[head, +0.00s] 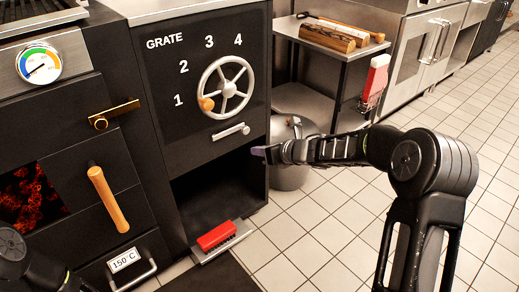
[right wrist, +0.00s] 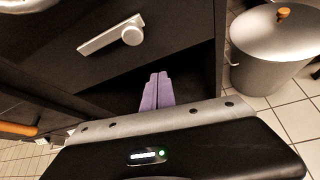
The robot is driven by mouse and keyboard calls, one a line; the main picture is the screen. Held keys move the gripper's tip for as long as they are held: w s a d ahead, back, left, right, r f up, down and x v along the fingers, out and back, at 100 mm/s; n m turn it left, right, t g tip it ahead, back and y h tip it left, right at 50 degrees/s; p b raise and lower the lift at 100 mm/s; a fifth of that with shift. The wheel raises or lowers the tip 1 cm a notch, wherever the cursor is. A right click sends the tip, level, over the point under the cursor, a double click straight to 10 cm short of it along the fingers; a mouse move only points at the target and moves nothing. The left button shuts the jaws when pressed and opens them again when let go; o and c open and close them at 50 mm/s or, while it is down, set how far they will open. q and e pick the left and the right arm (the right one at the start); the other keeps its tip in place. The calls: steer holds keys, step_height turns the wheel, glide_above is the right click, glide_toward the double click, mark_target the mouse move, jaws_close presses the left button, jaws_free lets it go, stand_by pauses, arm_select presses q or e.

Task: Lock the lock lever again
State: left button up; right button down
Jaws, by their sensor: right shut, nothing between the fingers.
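The lock lever (head: 231,131) is a silver bar on the black panel below the grate wheel. It points left from its round pivot, slightly tilted with its left end lower. In the right wrist view the lever (right wrist: 108,36) shows above the fingers, apart from them. My right gripper (head: 258,151) is shut and empty, with its purple fingertips below and right of the lever, near the panel's right edge. The fingers also show in the right wrist view (right wrist: 156,92). My left gripper is out of view.
The spoked handwheel (head: 227,87) has its wooden knob near 1. An open bay lies under the panel, with a red brush (head: 217,236) at its front. A lidded metal bin (right wrist: 275,50) stands at right. A brass latch (head: 113,113) is on the oven at left.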

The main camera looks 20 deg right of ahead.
steer(key=a+p+v, duration=0.1)
steer(key=v, duration=0.7)
steer(key=shift+s+a+r+p, duration=0.3)
steer(key=shift+r, duration=0.15)
